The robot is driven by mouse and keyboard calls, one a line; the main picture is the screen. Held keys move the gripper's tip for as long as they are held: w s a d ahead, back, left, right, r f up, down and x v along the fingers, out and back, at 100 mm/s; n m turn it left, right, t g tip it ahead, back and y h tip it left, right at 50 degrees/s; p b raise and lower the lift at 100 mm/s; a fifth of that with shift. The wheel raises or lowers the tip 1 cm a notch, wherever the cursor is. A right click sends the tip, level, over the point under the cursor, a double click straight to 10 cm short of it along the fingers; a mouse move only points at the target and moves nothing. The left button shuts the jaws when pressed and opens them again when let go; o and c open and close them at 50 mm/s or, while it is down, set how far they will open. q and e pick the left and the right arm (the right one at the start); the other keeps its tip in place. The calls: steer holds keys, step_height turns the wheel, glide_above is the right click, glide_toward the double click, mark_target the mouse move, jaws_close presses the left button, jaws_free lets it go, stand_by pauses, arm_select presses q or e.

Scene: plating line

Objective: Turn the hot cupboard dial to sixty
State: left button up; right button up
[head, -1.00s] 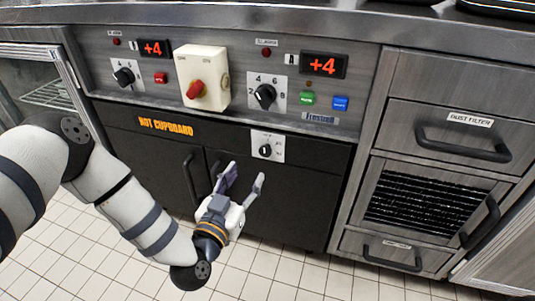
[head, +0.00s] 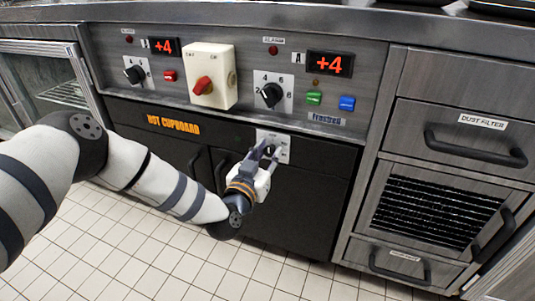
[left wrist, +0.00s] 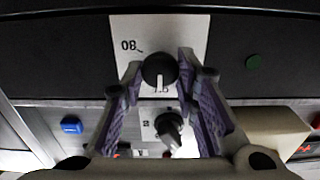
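The hot cupboard dial is a small black knob with a white pointer line, on a white scale plate (head: 284,148) under the control panel. In the left wrist view the dial (left wrist: 160,71) sits between the two fingers, its line pointing down the picture. A mark reading 80 shows upside down at upper left on the plate; another mark below the knob is partly covered. My left gripper (head: 264,153) is open, its fingers on either side of the dial; I cannot tell whether they touch it. In the head view the fingers partly cover the dial. My right gripper is not in view.
Above are a larger black knob (head: 271,95), a red switch on a cream box (head: 222,75), green and blue buttons and red +4 displays. Black cupboard doors (head: 310,200) with handles lie below. A drawer marked dust filter (head: 460,118) is at right.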

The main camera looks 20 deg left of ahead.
arm_select(q)
jaws_close()
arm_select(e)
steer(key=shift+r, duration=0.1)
